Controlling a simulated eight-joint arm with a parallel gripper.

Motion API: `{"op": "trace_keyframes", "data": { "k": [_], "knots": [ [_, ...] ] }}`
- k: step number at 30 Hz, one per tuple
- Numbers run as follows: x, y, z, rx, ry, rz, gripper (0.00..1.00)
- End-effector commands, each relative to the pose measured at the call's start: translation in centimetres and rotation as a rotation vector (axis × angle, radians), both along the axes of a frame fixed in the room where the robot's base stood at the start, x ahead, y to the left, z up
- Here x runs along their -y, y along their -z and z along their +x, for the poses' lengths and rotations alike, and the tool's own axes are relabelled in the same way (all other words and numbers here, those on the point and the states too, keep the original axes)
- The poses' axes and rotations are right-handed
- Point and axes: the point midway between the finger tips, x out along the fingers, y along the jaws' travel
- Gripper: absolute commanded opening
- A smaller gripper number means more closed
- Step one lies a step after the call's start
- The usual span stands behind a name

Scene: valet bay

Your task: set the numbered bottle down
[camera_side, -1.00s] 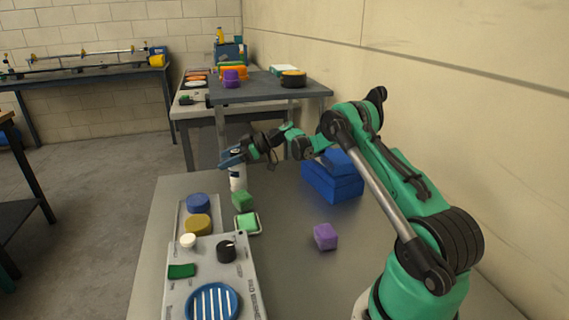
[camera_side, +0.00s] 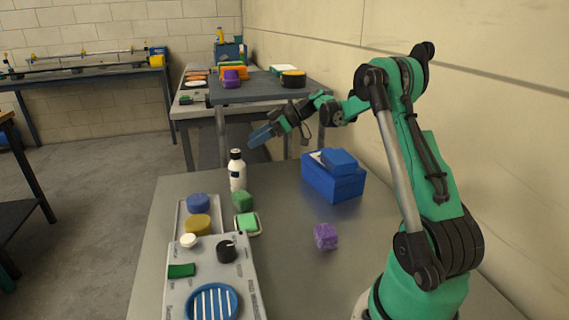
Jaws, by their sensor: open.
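The white bottle (camera_side: 237,172) with a black cap stands upright on the grey table, behind the green block. A dark band shows on it, but I cannot read a number. My gripper (camera_side: 258,137) is open and empty. It is above and to the right of the bottle, apart from it, with its blue fingers pointing left and down.
A blue box (camera_side: 333,180) stands right of the bottle. A green block (camera_side: 243,200), a green sponge-like piece on a small tray (camera_side: 258,231) and a purple block (camera_side: 325,236) lie nearer. A grey panel (camera_side: 247,270) fills the front left. The table centre is clear.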

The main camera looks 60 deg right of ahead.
Motion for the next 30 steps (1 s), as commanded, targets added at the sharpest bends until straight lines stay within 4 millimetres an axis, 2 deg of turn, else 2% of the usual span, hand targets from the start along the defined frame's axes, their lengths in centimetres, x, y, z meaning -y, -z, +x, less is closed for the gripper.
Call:
{"op": "trace_keyframes", "data": {
  "k": [1,6,12,15,21,25,30],
  "knots": [
    [-2.6,-0.9,0.3,-0.072,0.008,-0.001,0.67],
    [-10.2,-2.5,-1.0,-0.311,0.115,-0.042,0.67],
    [-17.0,-2.9,-5.5,-0.457,0.282,-0.136,0.67],
    [-19.4,-2.5,-8.1,-0.469,0.369,-0.183,0.67],
    [-21.7,-1.1,-12.0,-0.42,0.494,-0.232,0.67],
    [-22.2,-0.5,-13.1,-0.386,0.533,-0.237,0.67],
    [-22.3,-0.3,-13.4,-0.372,0.55,-0.236,0.67]
  ]
}}
